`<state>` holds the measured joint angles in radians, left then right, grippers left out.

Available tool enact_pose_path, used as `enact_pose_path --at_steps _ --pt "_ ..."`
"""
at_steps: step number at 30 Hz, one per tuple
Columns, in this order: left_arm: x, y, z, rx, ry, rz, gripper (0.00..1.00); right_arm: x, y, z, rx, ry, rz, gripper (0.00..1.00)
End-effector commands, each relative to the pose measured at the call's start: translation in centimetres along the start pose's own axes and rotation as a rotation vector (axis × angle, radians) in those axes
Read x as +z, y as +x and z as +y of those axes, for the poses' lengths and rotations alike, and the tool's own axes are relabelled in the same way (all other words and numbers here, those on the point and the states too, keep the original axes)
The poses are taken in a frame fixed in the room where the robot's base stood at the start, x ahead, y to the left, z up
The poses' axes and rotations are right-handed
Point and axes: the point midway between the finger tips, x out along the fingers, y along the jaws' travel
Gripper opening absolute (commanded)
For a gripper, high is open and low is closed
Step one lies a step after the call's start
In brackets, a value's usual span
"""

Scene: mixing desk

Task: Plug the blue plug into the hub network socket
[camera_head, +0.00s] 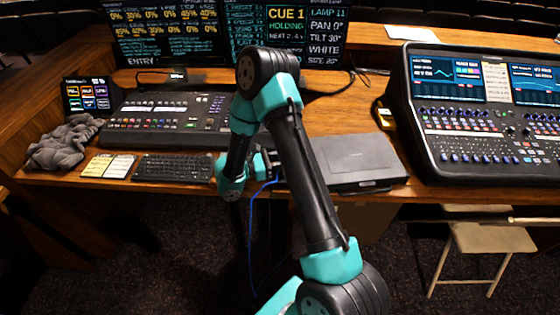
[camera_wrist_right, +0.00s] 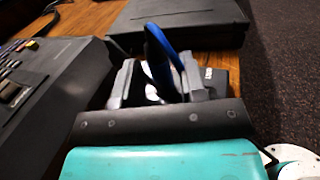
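My right gripper (camera_head: 268,167) is at the desk's front edge, between the keyboard and the closed laptop. In the right wrist view, the blue cable (camera_wrist_right: 160,45) rises in a loop from between the fingers of this gripper (camera_wrist_right: 158,88). The fingers appear closed on the blue plug at its end, whose body is mostly hidden. In the head view the blue cable (camera_head: 250,225) hangs from the gripper over the desk edge. A small dark block with a white mark (camera_wrist_right: 209,73) is just beyond the right finger; I cannot tell whether it is the hub. No socket is visible. My left gripper is out of view.
A closed laptop (camera_head: 355,160) lies right of the gripper, and a keyboard (camera_head: 175,168) lies left. A lighting console (camera_head: 165,120) stands behind the keyboard. A large mixing desk (camera_head: 485,125) is at the right. A grey cloth (camera_head: 63,143) lies at the far left.

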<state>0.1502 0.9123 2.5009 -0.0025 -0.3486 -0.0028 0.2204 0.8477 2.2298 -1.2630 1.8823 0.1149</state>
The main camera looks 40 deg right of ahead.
Motion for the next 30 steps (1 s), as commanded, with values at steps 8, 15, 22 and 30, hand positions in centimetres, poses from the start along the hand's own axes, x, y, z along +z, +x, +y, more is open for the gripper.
enact_pose_path --at_steps 8,15,22,30 --pt "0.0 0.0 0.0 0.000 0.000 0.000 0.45 0.0 0.0 0.0 0.000 0.000 0.000 0.50" --pt "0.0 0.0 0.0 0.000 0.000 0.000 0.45 0.0 -0.8 0.0 0.002 0.001 0.000 0.50" --pt "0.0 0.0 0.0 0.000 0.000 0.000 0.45 0.0 -3.9 0.1 0.004 0.002 0.000 0.50" --pt "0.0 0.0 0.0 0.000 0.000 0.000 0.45 0.0 -9.1 0.0 0.004 0.001 0.001 0.50"
